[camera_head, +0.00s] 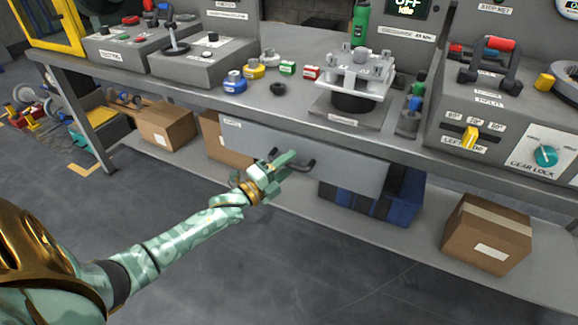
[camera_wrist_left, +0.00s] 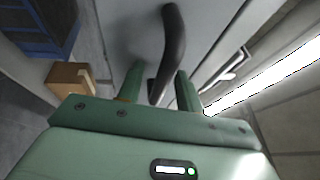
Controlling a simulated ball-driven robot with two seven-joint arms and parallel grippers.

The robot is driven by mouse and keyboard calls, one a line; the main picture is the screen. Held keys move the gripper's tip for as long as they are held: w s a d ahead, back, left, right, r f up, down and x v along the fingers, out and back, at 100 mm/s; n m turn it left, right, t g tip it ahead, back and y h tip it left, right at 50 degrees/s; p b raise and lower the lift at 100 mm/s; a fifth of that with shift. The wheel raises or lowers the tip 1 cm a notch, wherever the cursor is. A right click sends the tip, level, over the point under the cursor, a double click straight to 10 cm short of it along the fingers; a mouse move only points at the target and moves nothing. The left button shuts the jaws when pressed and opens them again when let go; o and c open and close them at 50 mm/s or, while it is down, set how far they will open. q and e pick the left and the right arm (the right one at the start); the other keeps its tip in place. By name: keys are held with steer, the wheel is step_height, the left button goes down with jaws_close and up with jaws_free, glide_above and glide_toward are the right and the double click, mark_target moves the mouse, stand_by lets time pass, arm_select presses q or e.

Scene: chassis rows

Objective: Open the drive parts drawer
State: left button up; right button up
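The drawer (camera_head: 345,168) has a flat grey front with a small label at its left end, under the workbench edge. The label is too small to read. Its dark bar handle (camera_head: 307,165) also shows in the left wrist view (camera_wrist_left: 174,40). My left gripper (camera_head: 287,163) is at the handle. In the left wrist view the two green fingers of my left gripper (camera_wrist_left: 160,84) stand apart, one on each side of the handle bar. A gap shows beside the bar, so the fingers are open around it. My right gripper is not in view.
The workbench (camera_head: 290,105) above carries a white-topped fixture (camera_head: 357,75), coloured small parts and control boxes. On the lower shelf are a blue crate (camera_head: 405,200) and cardboard boxes (camera_head: 487,233), (camera_head: 167,124). The floor in front of the drawer is clear.

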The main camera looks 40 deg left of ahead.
arm_select(q)
steer(key=shift+c, duration=0.4)
jaws_close()
steer(key=shift+s+d, duration=0.1)
steer(key=shift+s, duration=0.05)
